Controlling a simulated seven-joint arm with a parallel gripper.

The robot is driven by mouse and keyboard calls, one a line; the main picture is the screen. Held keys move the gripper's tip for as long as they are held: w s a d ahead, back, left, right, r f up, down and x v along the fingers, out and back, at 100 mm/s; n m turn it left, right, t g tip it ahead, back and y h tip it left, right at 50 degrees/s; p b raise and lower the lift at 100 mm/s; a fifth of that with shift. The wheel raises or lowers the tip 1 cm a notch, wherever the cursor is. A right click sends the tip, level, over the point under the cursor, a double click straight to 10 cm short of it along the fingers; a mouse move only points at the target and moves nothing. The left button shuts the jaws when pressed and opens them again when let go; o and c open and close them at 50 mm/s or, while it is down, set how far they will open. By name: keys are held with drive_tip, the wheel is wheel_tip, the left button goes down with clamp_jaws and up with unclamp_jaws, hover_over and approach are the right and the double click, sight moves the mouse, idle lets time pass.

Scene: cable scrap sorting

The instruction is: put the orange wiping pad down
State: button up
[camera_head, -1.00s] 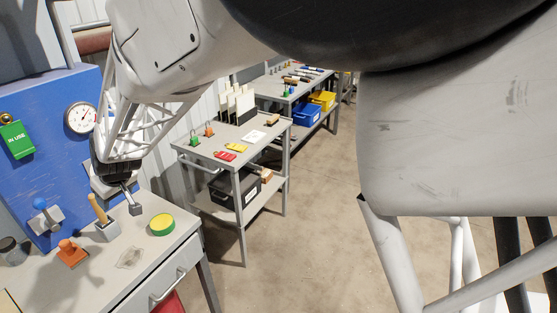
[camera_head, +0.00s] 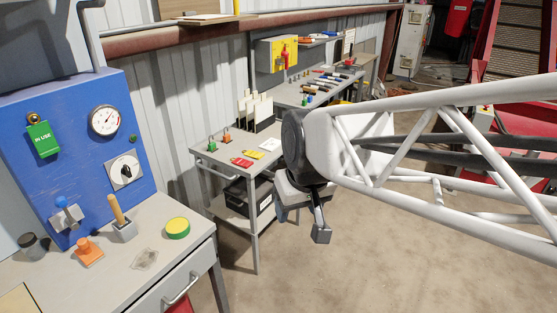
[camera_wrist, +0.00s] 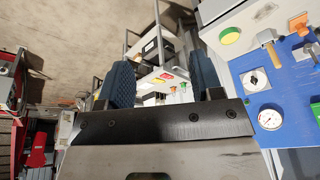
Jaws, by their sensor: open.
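The orange wiping pad (camera_head: 89,252), a block with a knob on top, rests on the grey desk (camera_head: 190,250) in front of the blue panel, at the left of the head view. In the wrist view an orange piece (camera_wrist: 298,24) shows at the upper right. My gripper (camera_head: 318,222) is well to the right of the desk, over open floor, apart from the pad. In the wrist view its two blue-padded fingers (camera_wrist: 163,82) stand apart with nothing between them.
A wooden-handled tool in a grey holder (camera_head: 122,226), a green-yellow disc (camera_head: 177,228) and a dark jar (camera_head: 33,246) stand near the pad. A grey cart (camera_head: 235,165) with padlocks and tags is behind my gripper. The concrete floor (camera_head: 375,265) is open.

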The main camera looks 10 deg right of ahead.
drive_tip(key=s+d+f+m+h, duration=0.1)
drive_tip(key=s+d+m, duration=0.1)
drive_tip(key=s+d, duration=0.3)
drive_tip(key=s, duration=0.3)
drive_tip(key=shift+s+d+f, duration=0.15)
drive_tip(key=shift+s+d, duration=0.1)
drive_tip(key=shift+s, duration=0.15)
drive_tip(key=shift+o, duration=0.4)
idle(0.7)
drive_tip(key=w+a+f+n+y, duration=0.3)
drive_tip(key=w+a+n, duration=0.4)
drive_tip(key=w+a, duration=2)
drive_tip(key=w+a+f+n+y, duration=0.1)
drive_tip(key=a+f, duration=0.4)
drive_tip(key=a, duration=0.6)
drive_tip(key=w+a+f+n, duration=0.2)
drive_tip(key=a+f, duration=0.4)
drive_tip(key=a, duration=0.6)
drive_tip(key=w+a+f+n+y, duration=0.1)
drive_tip(key=a+f, duration=0.5)
drive_tip(key=a, duration=0.6)
drive_tip(key=shift+w+t+y, duration=0.3)
drive_tip(key=shift+w, duration=0.3)
